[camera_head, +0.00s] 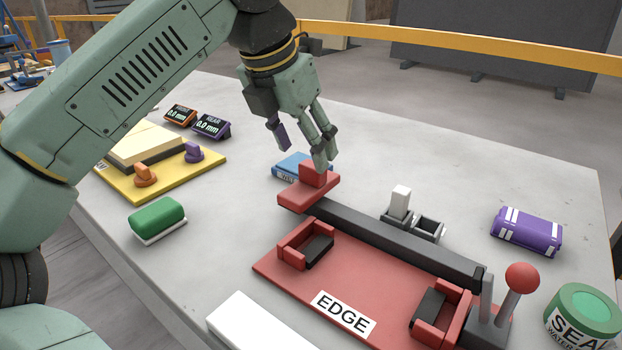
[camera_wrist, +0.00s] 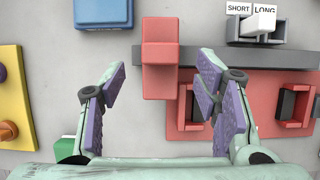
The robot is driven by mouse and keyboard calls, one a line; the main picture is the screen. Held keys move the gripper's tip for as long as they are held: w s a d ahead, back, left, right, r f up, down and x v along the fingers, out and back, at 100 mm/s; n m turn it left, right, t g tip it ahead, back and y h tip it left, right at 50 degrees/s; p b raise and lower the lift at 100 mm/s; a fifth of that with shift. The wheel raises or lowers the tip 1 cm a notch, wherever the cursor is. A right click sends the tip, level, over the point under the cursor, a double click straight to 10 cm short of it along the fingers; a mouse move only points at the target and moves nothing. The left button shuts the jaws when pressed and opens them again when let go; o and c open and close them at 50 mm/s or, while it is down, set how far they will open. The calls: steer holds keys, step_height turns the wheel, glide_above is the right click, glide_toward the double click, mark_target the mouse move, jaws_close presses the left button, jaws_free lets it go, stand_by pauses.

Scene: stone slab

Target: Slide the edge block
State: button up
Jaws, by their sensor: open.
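The red edge block (camera_head: 308,190) sits at the left end of a dark rail (camera_head: 395,240) above the red EDGE base (camera_head: 290,268). It has a raised red grip on top. In the wrist view the block (camera_wrist: 160,68) lies ahead of and between the fingers, nearer the right finger. My gripper (camera_head: 302,150) is open and empty. In the head view its fingers hang above and partly in front of the block; whether they touch it I cannot tell. In the wrist view the purple-padded fingers (camera_wrist: 162,92) stand wide apart.
A red-knobbed lever (camera_head: 521,278) stands at the rail's right end. A SHORT/LONG switch (camera_head: 400,204) is behind the rail. A blue block (camera_head: 290,168), green block (camera_head: 157,218), purple roll (camera_head: 527,232), green tub (camera_head: 583,315) and yellow tray (camera_head: 208,164) lie around. The slab's back right is clear.

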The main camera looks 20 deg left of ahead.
mark_target(311, 166)
steer(key=b+x, duration=0.2)
steer(key=x, duration=0.3)
steer(key=shift+w+d, duration=0.1)
jaws_close()
stand_by(0.6)
